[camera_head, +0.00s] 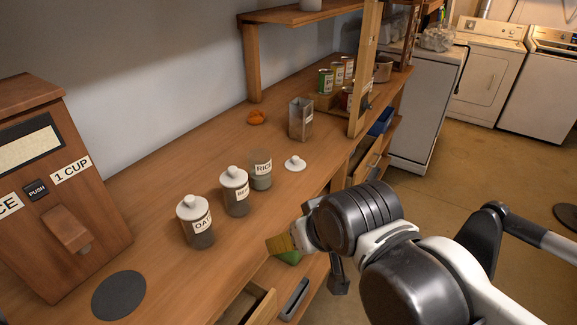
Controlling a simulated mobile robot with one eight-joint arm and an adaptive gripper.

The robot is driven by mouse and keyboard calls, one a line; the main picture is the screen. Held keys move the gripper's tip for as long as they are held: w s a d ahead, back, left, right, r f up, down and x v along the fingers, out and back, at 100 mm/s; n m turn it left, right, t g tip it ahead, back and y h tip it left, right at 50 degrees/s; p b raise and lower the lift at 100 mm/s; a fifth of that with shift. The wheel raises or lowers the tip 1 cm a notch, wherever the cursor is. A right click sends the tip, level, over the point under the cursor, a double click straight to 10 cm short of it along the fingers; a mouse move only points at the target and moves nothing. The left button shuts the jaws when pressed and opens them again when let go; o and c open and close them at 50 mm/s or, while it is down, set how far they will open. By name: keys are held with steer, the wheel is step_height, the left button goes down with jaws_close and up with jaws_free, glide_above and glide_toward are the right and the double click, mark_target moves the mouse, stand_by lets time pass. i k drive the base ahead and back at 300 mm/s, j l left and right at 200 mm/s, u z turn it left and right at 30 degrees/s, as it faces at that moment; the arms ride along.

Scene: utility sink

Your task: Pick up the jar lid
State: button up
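A loose white jar lid (295,163) with a round knob lies on the wooden counter. It is just right of the open jar labelled RICE (261,170), which has no lid on it. Two more labelled jars, the middle jar (235,193) and the OAT jar (196,223), stand in a row toward the front left with white lids on. My gripper (308,243) is at the counter's front edge, below and apart from the loose lid. My arm reaches in from the lower right. The fingers are partly hidden, and their opening is unclear.
A wooden dispenser (62,190) and a dark round disc (119,295) are at the left. A clear square container (301,119), an orange item (256,117) and a tray of cans (325,102) stand farther back. A wooden post (363,75) rises at the counter's edge. Open drawers (249,304) are below.

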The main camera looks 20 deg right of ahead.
mark_target(295, 163)
steer(key=i+l+u, duration=0.5)
steer(key=u, duration=0.15)
steer(key=i+l+u, duration=0.15)
steer(key=l+u, duration=0.2)
steer(key=l, duration=0.15)
